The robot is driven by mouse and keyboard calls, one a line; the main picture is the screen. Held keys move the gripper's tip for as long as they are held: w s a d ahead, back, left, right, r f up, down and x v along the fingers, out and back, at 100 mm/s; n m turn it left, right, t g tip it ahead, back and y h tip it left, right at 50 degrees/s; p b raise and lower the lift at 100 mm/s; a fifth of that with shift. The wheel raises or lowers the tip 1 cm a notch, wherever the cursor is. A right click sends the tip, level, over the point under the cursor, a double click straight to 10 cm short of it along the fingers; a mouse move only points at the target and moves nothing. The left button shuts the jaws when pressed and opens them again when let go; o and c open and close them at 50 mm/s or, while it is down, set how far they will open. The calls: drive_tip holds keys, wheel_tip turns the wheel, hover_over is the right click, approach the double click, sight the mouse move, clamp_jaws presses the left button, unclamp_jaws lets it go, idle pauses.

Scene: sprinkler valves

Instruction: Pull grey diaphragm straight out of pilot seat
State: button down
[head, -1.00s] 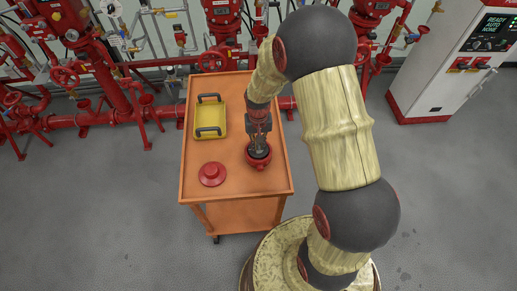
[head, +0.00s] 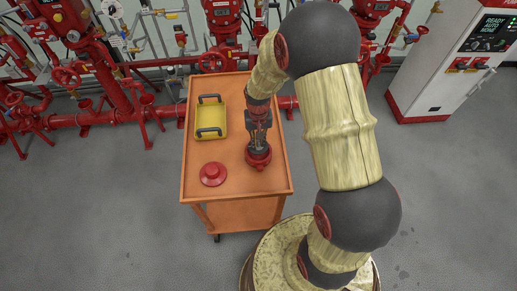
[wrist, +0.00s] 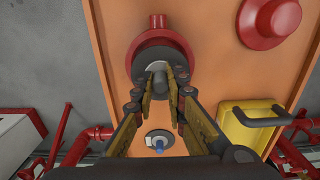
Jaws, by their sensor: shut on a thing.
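The red pilot body (head: 258,163) stands on the orange cart top, with my gripper (head: 259,148) right over it. In the wrist view the round red pilot body (wrist: 150,27) is ahead of my fingers. My gripper (wrist: 158,88) is shut on the grey diaphragm (wrist: 158,79), whose dark grey middle shows between the fingertips. A lighter grey round surface shows just behind it, at the pilot body's opening. The fingers hide much of the seat, and I cannot tell whether the diaphragm is still seated.
A red flanged cover (head: 213,174) lies left of the pilot body on the orange cart (head: 232,185). A yellow tray (head: 211,122) with black handles sits behind it. A grey disc with a blue centre (wrist: 159,141) lies on the cart in the wrist view. Red pipework stands behind.

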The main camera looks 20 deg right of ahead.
drive_tip(key=shift+r+p, duration=0.85)
drive_tip(key=shift+r, duration=0.6)
drive_tip(key=shift+f, duration=0.1)
